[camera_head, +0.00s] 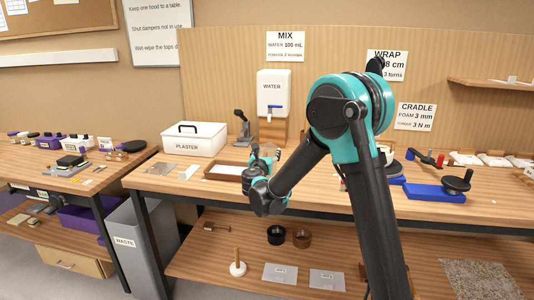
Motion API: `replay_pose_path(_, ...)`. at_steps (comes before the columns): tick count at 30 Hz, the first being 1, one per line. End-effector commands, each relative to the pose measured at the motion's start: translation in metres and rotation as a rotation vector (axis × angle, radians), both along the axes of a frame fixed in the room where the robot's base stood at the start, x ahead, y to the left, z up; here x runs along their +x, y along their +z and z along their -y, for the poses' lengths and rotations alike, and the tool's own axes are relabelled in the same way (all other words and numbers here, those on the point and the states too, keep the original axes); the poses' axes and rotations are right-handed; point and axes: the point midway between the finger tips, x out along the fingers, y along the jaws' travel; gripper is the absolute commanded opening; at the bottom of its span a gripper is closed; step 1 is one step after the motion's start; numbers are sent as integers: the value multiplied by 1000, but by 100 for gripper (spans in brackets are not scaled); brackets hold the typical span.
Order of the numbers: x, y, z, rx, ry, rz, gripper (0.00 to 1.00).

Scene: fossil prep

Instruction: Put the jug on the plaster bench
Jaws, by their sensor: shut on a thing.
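The plaster bench (165,185) is the wooden bench across the middle, with a white box labelled PLASTER (194,139) at its back left. My gripper (263,158) is over this bench, in front of the water tank, at the end of my bent arm. It points away from the camera, and my wrist hides most of its fingers. It is shut on what seems to be the jug, which is largely hidden. I cannot tell whether the jug touches the bench top. No other jug is clearly seen.
A white water tank (273,94) stands on a wooden block behind my gripper. A shallow framed tray (222,171) lies to its left. A blue-based device (435,192) sits at the right. A grey waste bin (135,240) is below left. The bench's front left is fairly clear.

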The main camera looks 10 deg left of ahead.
Motion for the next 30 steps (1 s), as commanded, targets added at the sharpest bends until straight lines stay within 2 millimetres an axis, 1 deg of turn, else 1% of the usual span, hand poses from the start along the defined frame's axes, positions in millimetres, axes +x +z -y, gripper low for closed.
replay_pose_path(2,0,-2,0,0,0,0,14)
replay_pose_path(3,0,-2,0,0,0,0,71)
replay_pose_path(7,0,-2,0,0,0,0,87)
replay_pose_path(19,-1,1,0,0,0,0,87)
replay_pose_path(23,-18,1,-2,0,3,0,87)
replay_pose_path(30,-68,1,-4,0,4,0,87)
